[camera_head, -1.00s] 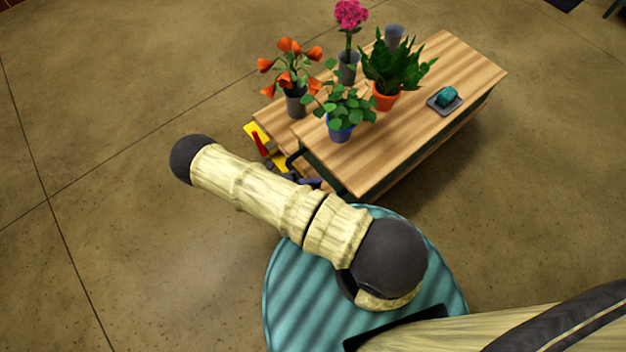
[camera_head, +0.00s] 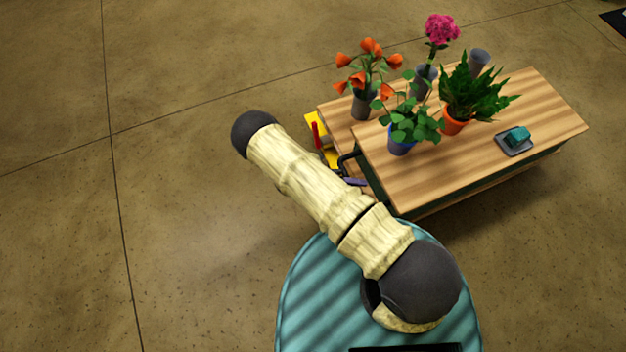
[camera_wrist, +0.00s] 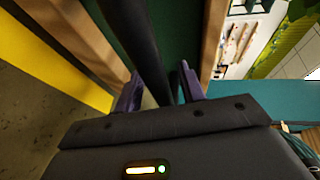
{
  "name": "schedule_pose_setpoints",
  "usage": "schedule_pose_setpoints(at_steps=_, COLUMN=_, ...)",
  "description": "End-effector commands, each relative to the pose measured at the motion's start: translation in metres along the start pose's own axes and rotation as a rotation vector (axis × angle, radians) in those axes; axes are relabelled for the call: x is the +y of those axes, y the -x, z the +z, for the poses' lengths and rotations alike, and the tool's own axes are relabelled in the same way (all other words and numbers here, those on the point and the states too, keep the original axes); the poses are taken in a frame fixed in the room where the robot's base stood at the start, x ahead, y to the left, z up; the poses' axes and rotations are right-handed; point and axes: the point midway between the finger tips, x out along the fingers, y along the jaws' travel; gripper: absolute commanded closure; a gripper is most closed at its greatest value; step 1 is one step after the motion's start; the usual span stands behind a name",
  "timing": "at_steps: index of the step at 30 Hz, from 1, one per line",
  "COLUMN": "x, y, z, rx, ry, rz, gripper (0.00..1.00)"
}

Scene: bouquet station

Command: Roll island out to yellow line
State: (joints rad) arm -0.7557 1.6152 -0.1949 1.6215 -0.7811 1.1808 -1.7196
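The island (camera_head: 535,95) is a low cart with a striped wooden top and a dark green body, at the upper right of the head view. A black handle (camera_head: 346,160) stands out from its near left end; in the wrist view the dark bar (camera_wrist: 148,55) runs between my two purple fingers.
On the island stand orange flowers (camera_head: 368,70), a pink flower (camera_head: 442,30), leafy pots (camera_head: 415,125) and a small tray (camera_head: 514,148) with a teal block. A red-handled tool (camera_head: 316,134) is by the yellow strip. Bare floor (camera_head: 190,230) lies open to the left.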

Motion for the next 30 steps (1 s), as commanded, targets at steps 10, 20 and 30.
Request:
schedule_pose_setpoints(at_steps=10, x=-0.001, y=0.063, z=0.0, rx=-0.005, ry=0.0, rz=0.004, gripper=0.6)
schedule_pose_setpoints(at_steps=20, x=-0.001, y=0.127, z=0.001, rx=0.0, ry=-0.002, rz=0.005, gripper=0.6)
schedule_pose_setpoints(at_steps=30, x=0.0, y=0.165, z=0.001, rx=0.001, ry=0.0, rz=0.003, gripper=0.6)
